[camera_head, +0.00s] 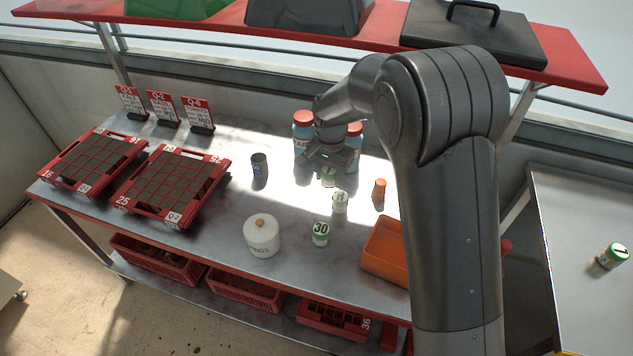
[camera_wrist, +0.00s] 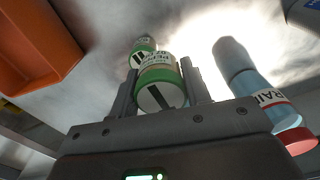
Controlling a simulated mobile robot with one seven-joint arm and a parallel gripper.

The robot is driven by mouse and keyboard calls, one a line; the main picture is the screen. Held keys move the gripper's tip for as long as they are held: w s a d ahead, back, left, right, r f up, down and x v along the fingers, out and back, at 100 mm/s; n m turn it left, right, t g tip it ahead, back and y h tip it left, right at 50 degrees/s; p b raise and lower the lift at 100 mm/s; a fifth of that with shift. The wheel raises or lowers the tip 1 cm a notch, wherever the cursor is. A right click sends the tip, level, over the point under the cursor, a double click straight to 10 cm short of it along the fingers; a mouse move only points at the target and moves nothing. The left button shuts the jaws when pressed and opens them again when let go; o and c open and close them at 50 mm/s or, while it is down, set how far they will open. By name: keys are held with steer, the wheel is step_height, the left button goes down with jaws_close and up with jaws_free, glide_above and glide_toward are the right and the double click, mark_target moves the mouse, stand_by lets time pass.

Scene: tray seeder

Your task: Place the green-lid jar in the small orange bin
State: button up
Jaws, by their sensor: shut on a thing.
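My gripper (camera_head: 329,166) is shut on a green-lid jar (camera_head: 328,179). In the wrist view the held jar (camera_wrist: 158,88) sits between both fingers, its green lid facing the camera with a dark stroke on it. A third jar (camera_head: 320,235), marked 30, stands nearer the front. The small orange bin (camera_head: 376,264) is to the right, partly hidden by my arm; it also shows in the wrist view (camera_wrist: 35,48).
Two blue bottles with red caps (camera_head: 303,132) stand behind my gripper. A white lidded pot (camera_head: 262,238), a dark cup (camera_head: 259,170) and an orange-topped vial (camera_head: 379,192) stand nearby. Red seed trays (camera_head: 172,185) fill the left. Another green-lid jar (camera_head: 613,256) is on the right table.

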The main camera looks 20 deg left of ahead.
steer(key=shift+w+d+r, duration=0.1)
steer(key=shift+d+r, duration=0.2)
steer(key=shift+d, duration=0.15)
steer(key=s+d+r, duration=0.1)
steer(key=s+d, duration=0.4)
steer(key=d, duration=0.5)
steer(key=s+d+r, duration=0.1)
steer(key=s+d, duration=0.4)
steer(key=d, duration=0.6)
steer(key=s+d+r, duration=0.1)
steer(key=s+d, duration=0.4)
steer(key=d, duration=0.5)
glide_above(395, 255)
step_height(395, 255, down, 7)
steer(key=shift+d+r, duration=0.15)
steer(key=shift+f, duration=2.05)
steer(key=o, duration=1)
steer(key=shift+f, duration=0.15)
